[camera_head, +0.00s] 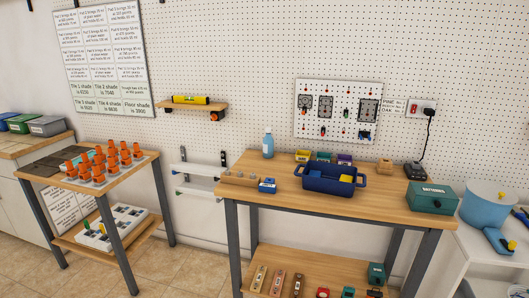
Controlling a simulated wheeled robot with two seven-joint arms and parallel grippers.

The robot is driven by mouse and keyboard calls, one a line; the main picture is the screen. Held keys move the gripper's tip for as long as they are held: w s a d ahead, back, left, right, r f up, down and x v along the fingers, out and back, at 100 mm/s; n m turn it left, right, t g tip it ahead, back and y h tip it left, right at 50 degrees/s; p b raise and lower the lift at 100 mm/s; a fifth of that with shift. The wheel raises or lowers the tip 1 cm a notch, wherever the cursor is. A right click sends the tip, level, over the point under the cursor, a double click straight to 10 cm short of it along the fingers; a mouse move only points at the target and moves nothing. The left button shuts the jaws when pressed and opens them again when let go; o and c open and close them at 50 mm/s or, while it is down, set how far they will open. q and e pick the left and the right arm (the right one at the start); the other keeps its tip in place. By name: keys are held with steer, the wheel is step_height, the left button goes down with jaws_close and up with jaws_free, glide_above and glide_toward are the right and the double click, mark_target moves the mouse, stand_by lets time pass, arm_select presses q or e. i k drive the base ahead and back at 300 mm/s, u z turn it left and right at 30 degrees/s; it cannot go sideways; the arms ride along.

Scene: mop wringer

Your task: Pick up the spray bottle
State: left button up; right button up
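A light blue bottle (268,146) with a pale top stands upright at the back left of the middle workbench (375,203), near the wall. It is small in the view, and I cannot tell whether its top is a spray head. Several orange upright pieces (112,158) stand in a grey holder on the left table; their exact kind is unclear. Neither of my grippers is in view.
A dark blue tub (330,182) with a yellow item sits mid-bench, with small coloured bins behind it. A small blue box (267,186) and a wooden block (240,177) lie in front of the bottle. A green box (432,198) stands at the right end.

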mark_target(268, 141)
steer(key=u, duration=0.75)
steer(key=i, duration=0.85)
steer(key=u, duration=0.55)
steer(key=i, duration=1.15)
steer(key=z, duration=0.5)
